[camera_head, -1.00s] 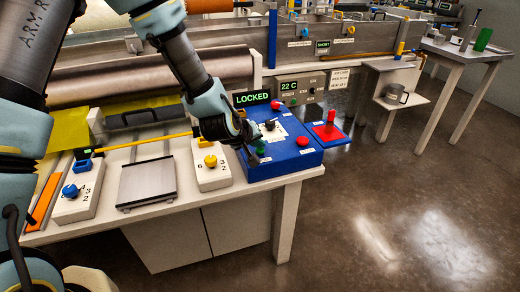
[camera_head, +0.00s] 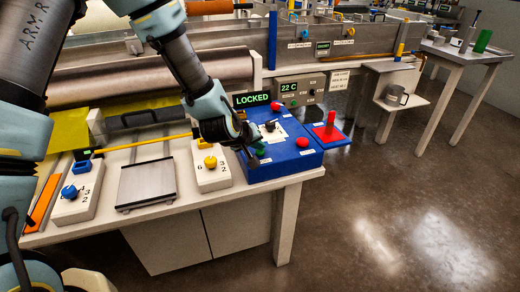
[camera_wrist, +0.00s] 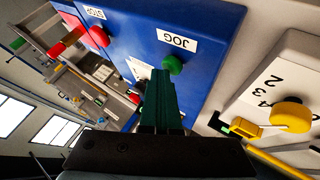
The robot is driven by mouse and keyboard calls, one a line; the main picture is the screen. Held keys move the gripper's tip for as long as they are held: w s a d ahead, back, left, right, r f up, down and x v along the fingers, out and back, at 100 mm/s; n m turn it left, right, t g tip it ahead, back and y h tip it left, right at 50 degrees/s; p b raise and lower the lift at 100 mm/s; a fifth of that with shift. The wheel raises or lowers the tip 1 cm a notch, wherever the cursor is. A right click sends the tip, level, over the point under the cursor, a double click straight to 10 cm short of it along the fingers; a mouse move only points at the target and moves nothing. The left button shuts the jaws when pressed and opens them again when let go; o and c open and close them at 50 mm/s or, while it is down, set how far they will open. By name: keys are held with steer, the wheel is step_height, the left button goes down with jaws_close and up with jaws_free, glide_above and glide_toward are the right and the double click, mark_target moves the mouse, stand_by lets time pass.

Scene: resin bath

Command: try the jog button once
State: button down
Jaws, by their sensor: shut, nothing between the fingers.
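The blue control box (camera_head: 292,168) sits at the right end of the bench. In the wrist view its sloped face (camera_wrist: 215,22) carries a white JOG label (camera_wrist: 177,40) with a green jog button (camera_wrist: 173,64) beside it. My gripper (camera_wrist: 159,74) is shut and empty, its green fingertips close to the jog button. I cannot tell whether they touch it. In the head view my gripper (camera_head: 255,158) is at the box's left side, partly covering the button area.
A red button (camera_wrist: 99,36) by a STOP label is on the same box. A panel with a yellow knob (camera_head: 211,162) stands close on the left. A red plate with a post (camera_head: 330,125) stands right of the box.

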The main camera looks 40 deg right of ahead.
mark_target(259, 153)
steer(key=shift+r+p, duration=0.35)
steer(key=shift+r, duration=0.4)
steer(key=shift+r, duration=0.15)
steer(key=shift+r+p, duration=1.6)
steer(key=shift+r, duration=0.75)
